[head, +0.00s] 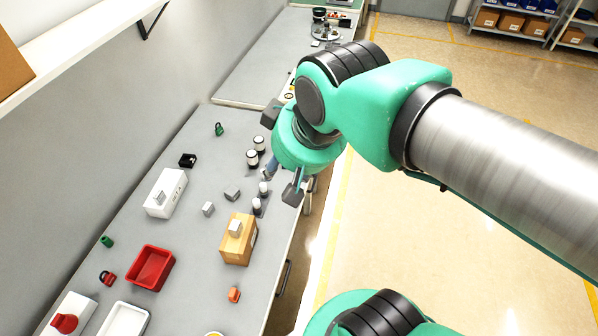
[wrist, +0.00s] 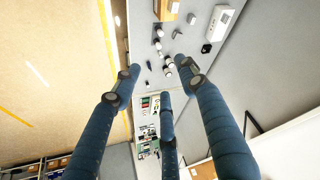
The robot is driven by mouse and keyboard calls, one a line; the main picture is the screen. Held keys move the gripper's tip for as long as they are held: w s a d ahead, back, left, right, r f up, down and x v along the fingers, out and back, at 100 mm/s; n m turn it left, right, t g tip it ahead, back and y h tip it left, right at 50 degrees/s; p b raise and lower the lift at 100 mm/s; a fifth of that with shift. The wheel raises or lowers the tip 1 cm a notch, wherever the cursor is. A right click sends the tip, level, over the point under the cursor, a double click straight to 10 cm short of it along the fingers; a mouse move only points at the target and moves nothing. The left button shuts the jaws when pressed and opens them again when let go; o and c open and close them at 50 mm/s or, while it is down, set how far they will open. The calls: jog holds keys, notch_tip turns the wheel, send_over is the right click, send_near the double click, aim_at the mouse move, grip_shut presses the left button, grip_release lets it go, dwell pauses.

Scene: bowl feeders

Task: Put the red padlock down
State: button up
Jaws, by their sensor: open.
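A small red item with a dark part, which looks like the red padlock (head: 107,278), lies on the grey bench (head: 190,230) in the head view, just left of the red tray (head: 150,268). It is too small to be sure of its shape. My gripper (head: 277,160) is above the bench's right edge, well away from the red item. In the wrist view my gripper (wrist: 160,82) has its three blue fingers spread apart, with nothing held between them. The red item does not show in the wrist view.
A green padlock (head: 219,129), black-and-white cylinders (head: 252,158), a white box (head: 165,193) and a wooden block (head: 238,240) stand on the bench. An orange item (head: 234,294) lies near the front edge. Bare bench lies between them. A shelf (head: 70,50) overhangs the wall side.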

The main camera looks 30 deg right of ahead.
jog(key=s, duration=0.1)
jog(key=d, duration=0.1)
jog(key=s, duration=0.1)
jog(key=shift+s+d+f, duration=0.15)
jog(key=shift+s+f, duration=0.1)
jog(key=shift+s, duration=0.1)
notch_tip(320, 180, down, 9)
jog(key=b, duration=0.9)
